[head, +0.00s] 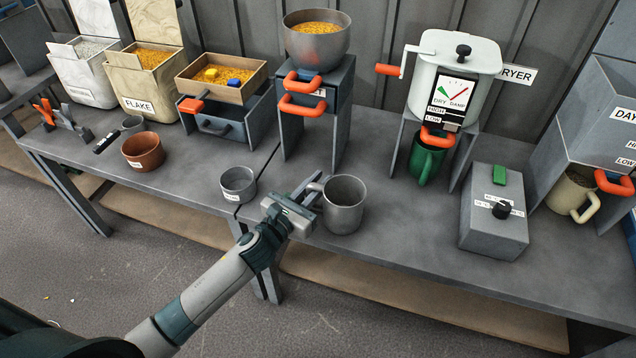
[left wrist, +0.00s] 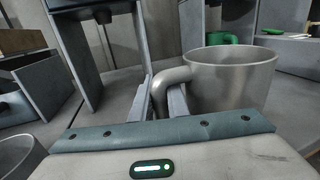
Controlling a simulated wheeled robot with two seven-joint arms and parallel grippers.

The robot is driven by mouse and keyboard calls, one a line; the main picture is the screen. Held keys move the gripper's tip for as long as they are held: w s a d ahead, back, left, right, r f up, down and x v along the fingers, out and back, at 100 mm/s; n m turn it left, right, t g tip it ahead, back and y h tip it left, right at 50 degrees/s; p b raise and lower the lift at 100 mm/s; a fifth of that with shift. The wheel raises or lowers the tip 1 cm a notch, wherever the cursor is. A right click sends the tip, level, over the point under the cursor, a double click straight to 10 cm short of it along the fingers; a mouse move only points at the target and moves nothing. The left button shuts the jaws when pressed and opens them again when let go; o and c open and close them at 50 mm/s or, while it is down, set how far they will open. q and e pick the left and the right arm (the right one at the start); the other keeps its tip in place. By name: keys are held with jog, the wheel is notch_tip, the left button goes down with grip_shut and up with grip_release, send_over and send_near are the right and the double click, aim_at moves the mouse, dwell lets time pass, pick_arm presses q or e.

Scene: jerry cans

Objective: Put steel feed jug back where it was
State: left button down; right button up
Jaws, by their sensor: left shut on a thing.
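The steel feed jug (head: 344,206) is a grey metal mug-shaped jug, upright on or just above the bench near its front edge; I cannot tell if it touches. My left gripper (head: 311,190) is to its left, with its fingers shut on the jug's handle. In the left wrist view the jug (left wrist: 230,82) is at the right, and the fingers (left wrist: 163,98) are on either side of its handle. The jug looks empty inside. My right gripper is not in view.
A small grey labelled cup (head: 238,185) stands left of the gripper. A steel bowl of grain (head: 317,45) sits on a stand behind. A grey control box (head: 494,215), the dryer (head: 455,75) and a green mug (head: 426,163) are to the right. A brown bowl (head: 143,152) is farther left.

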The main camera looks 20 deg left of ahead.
pick_arm(q)
jog(key=shift+f, duration=0.1)
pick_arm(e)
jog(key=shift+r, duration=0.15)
pick_arm(q)
jog(key=c, duration=1.7)
grip_release()
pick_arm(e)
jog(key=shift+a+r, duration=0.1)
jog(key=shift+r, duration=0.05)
